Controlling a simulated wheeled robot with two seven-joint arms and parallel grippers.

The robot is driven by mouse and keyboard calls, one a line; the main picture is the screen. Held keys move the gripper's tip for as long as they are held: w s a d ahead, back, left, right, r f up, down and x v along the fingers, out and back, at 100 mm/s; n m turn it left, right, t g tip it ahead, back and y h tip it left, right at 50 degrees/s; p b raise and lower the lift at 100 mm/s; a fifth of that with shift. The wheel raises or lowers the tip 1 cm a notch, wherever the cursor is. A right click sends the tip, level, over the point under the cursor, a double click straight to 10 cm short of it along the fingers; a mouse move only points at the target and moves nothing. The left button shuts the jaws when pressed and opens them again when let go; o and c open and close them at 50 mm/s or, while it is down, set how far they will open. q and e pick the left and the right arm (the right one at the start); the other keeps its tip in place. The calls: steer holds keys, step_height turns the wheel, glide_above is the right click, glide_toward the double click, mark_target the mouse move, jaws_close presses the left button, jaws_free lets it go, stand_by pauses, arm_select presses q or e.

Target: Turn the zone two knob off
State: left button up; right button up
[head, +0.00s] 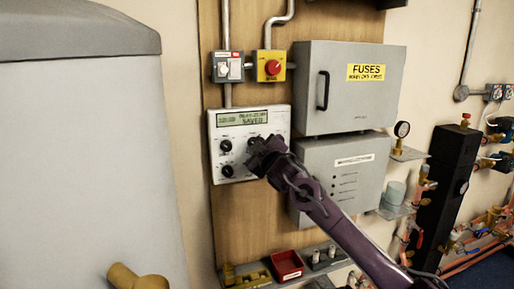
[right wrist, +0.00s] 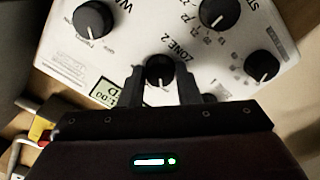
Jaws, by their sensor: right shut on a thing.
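The white control panel (head: 281,122) is on the wooden board, with a small display (head: 241,118) at its top. In the right wrist view the black zone two knob (right wrist: 160,70) is beside its "ZONE-2" label, with a pale pointer mark towards the bottom of the picture. My right gripper (right wrist: 160,80) is shut on this knob, one finger on each side. In the head view my right gripper (head: 258,152) is at the panel's right side and hides the knob. My left gripper is not in view.
Other black knobs (right wrist: 93,20) sit close around the gripper. A red stop button (head: 272,68) and a switch (head: 229,67) are above the panel. A grey fuse box (head: 345,110) is to the right. A red tray (head: 287,265) is on the shelf below.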

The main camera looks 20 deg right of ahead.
steer(key=o, duration=1)
steer(key=shift+c, duration=0.2)
steer(key=shift+s, duration=0.1)
steer(key=s+b, duration=0.2)
steer(key=s, duration=0.5)
steer(key=shift+s+d+b, duration=0.15)
steer(key=shift+s+b, duration=0.2)
